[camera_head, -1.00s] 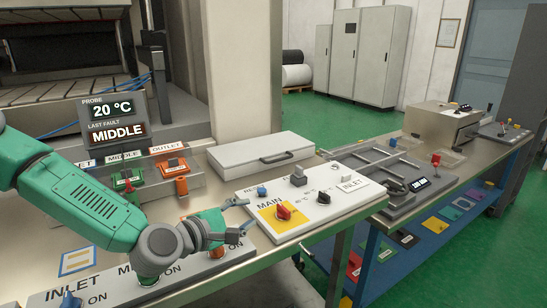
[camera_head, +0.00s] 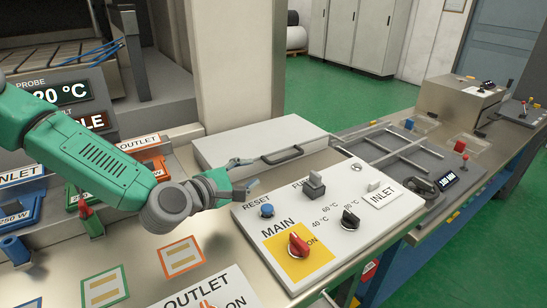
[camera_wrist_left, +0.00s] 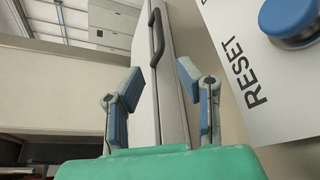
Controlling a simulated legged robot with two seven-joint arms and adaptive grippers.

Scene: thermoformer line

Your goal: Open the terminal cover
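The terminal cover appears to be the light grey, flat box-like lid (camera_head: 245,140) on the bench behind the control panel; it looks closed. Its dark bar handle (camera_head: 282,156) is on the front side, and the handle also shows in the left wrist view (camera_wrist_left: 156,38). My left gripper (camera_head: 244,176) is open and empty, just in front of the cover and left of the handle, apart from it. In the left wrist view my open fingers (camera_wrist_left: 158,80) point toward the cover, with the handle beyond the fingertips. My right gripper is not in view.
The white control panel (camera_head: 375,225) with a blue RESET button (camera_head: 267,210), red MAIN knob (camera_head: 298,244) and black knob (camera_head: 350,219) lies close right of my left gripper. A grey metal frame fixture (camera_head: 400,150) is beyond. Coloured plugs stand at the left.

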